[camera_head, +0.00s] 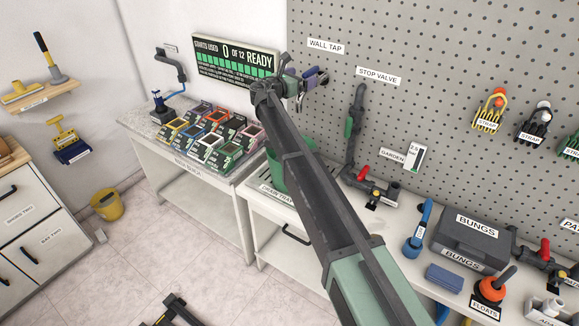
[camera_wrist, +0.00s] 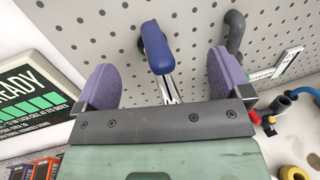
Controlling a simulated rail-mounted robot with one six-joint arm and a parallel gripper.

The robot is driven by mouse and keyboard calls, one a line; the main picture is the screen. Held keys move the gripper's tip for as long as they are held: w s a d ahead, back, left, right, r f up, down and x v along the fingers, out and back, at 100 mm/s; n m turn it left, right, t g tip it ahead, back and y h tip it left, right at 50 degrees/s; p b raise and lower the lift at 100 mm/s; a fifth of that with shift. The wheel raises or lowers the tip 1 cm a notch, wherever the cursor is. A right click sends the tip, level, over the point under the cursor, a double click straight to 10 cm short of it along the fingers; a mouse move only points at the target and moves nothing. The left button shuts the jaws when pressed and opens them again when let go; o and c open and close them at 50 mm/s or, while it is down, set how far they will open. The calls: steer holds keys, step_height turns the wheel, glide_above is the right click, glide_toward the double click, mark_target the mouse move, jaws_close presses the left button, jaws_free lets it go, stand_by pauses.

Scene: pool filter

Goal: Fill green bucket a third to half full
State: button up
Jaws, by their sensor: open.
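The green bucket (camera_head: 276,174) stands on the bench under the wall, by the drain tray label, and is partly hidden behind my arm. Its inside and any water level cannot be seen. The wall tap, with a blue lever handle (camera_wrist: 155,47) on a chrome stem, is on the pegboard. In the head view it is mostly hidden at the end of my arm, below the WALL TAP label (camera_head: 326,46). My gripper (camera_head: 304,82) is open at the tap. In the wrist view its two purple pads (camera_wrist: 163,85) stand apart either side of the lever; contact is not visible.
A grey pipe (camera_head: 355,120) hangs right of the tap. Red-handled valve fittings (camera_head: 372,187) lie on the bench. Several coloured boxes (camera_head: 210,137) cover the left bench below a READY sign (camera_head: 236,62).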

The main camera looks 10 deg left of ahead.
steer(key=shift+s, duration=0.1)
steer(key=v, duration=0.6)
steer(key=shift+s+a, duration=0.25)
steer(key=shift+s, duration=0.05)
steer(key=shift+s+a, duration=0.1)
steer(key=v, duration=1)
steer(key=shift+s+a, duration=0.2)
steer(key=shift+s, duration=0.05)
